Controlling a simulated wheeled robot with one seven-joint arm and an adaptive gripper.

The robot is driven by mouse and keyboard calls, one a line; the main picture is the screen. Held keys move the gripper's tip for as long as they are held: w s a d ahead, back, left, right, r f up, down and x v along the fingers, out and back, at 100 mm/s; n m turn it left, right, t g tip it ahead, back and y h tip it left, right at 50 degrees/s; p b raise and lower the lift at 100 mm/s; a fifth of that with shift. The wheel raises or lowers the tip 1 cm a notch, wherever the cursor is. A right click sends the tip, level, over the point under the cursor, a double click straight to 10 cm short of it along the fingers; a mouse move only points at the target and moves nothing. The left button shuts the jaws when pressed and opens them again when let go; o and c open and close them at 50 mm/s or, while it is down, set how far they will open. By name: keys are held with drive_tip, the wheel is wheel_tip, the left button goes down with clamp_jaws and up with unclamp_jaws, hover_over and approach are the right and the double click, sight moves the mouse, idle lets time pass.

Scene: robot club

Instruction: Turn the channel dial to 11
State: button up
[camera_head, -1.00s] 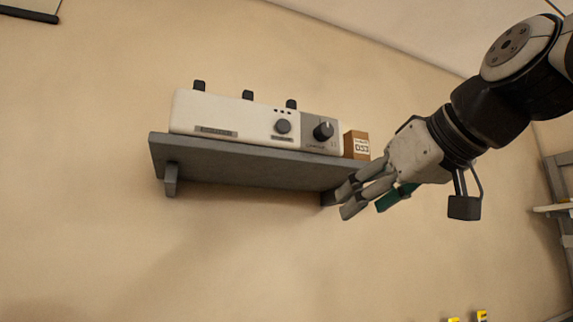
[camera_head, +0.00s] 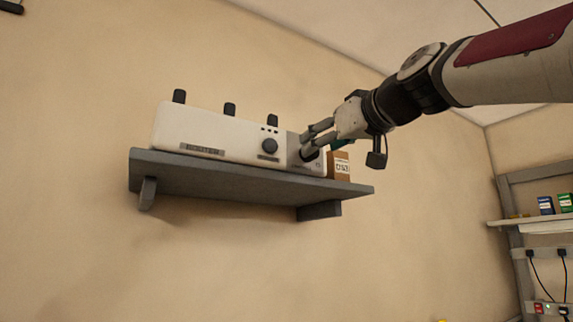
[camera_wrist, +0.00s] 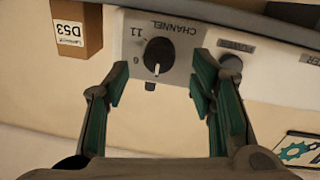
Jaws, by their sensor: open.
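The black channel dial (camera_wrist: 158,55) shows in the wrist view on a grey panel (camera_wrist: 178,68) at the end of the white booster unit (camera_head: 218,133). Its white pointer faces down in that picture, away from the inverted CHANNEL lettering. The mark 11 (camera_wrist: 137,30) is at the dial's upper left, and a 6 (camera_wrist: 136,63) is at its left. My gripper (camera_wrist: 160,78) is open, with one green-padded finger on each side of the dial; I cannot tell whether either touches. In the head view my gripper (camera_head: 307,144) mostly hides the dial.
The unit stands on a grey wall shelf (camera_head: 240,184). A brown box marked D53 (camera_wrist: 77,27) stands close beside the dial panel. A second dark knob (camera_head: 270,146) is on the unit's other side of the dial. Short black antennas (camera_head: 230,109) rise along its top.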

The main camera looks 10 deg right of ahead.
drive_tip(key=shift+p+x, duration=0.3)
drive_tip(key=shift+x, duration=1.7)
drive_tip(key=shift+c, duration=0.3)
drive_tip(key=c, duration=1.1)
